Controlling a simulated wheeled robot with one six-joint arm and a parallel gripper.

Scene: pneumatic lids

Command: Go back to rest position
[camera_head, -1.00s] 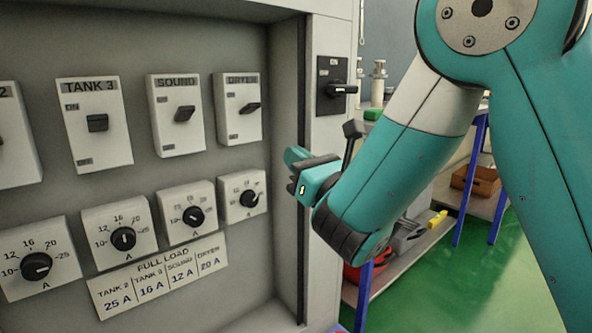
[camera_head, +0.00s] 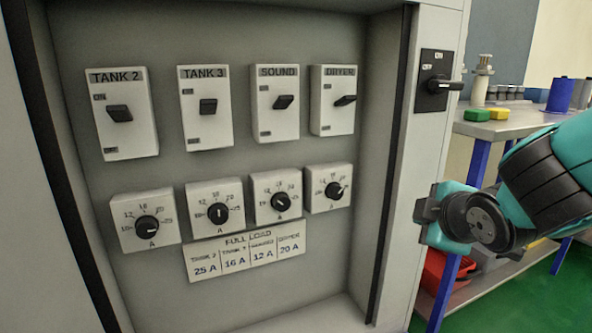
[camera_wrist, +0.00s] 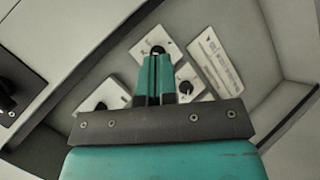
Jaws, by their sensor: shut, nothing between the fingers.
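My gripper (camera_wrist: 155,82) is shut and empty in the wrist view, its teal fingers together. In the head view my wrist and the gripper's body show at the right, in front of the cabinet's right edge and the workbench; the fingertips cannot be made out there.
A black rotary switch (camera_head: 436,84) sits on the cabinet's right frame. A workbench (camera_head: 510,124) with yellow and green blocks stands at the right, with a red bin (camera_head: 440,275) below. A full-load label (camera_head: 245,256) is under the dials. Green floor shows at lower right.

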